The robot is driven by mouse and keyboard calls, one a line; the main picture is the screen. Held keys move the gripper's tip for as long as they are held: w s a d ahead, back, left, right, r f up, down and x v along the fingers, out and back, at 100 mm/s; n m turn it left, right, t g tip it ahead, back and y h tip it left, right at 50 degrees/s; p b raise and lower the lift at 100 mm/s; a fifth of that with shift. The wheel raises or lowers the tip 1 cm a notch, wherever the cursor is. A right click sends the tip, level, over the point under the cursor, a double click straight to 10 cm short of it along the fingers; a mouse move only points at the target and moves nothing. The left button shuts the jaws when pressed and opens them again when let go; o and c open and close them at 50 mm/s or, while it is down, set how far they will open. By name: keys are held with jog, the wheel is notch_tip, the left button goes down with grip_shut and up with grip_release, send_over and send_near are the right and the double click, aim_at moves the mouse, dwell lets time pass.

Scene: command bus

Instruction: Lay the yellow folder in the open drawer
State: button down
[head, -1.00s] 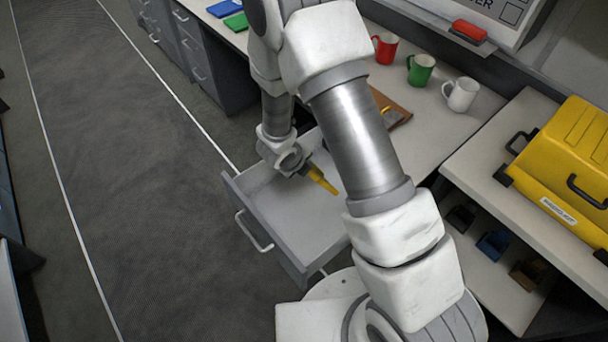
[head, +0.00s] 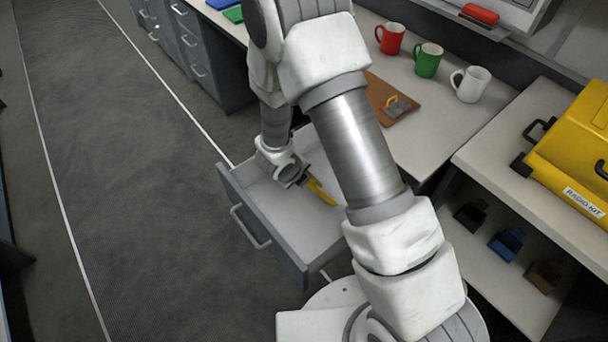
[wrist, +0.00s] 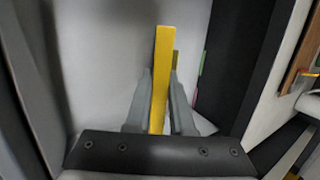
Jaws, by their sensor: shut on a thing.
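The yellow folder (head: 320,191) is seen edge-on, partly hidden by my arm in the head view. In the wrist view the folder (wrist: 163,75) stands as a narrow yellow strip between the two fingers. My gripper (wrist: 160,100) is shut on it. The open drawer (head: 290,217) is pulled out from under the desk, and my gripper and the folder are over its inside. The drawer's pale floor (wrist: 120,45) shows behind the folder in the wrist view. I cannot tell whether the folder touches the floor.
A brown clipboard (head: 378,92) and a red mug (head: 390,39), green mug (head: 428,61) and white mug (head: 471,85) are on the desk. A yellow radio kit case (head: 575,150) is on the right shelf. Blue and green folders lie at the far end. The aisle floor is clear.

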jog(key=shift+a+f+b, duration=0.2)
jog(key=shift+f+b, duration=0.1)
jog(key=shift+f, duration=0.4)
jog(key=shift+s+a+f+t+h+b, duration=0.4)
jog(key=shift+s+a+h+b, duration=0.1)
jog(key=shift+a+h+b, duration=0.15)
jog(key=shift+s+a+f+t+h+b, duration=0.4)
jog(key=shift+s+a+h, duration=0.15)
jog(key=shift+a, duration=0.15)
jog(key=c, duration=0.7)
grip_release()
jog(key=shift+r, duration=0.1)
jog(key=p+v, duration=0.4)
jog(key=v, duration=1.3)
jog(key=shift+s, duration=0.2)
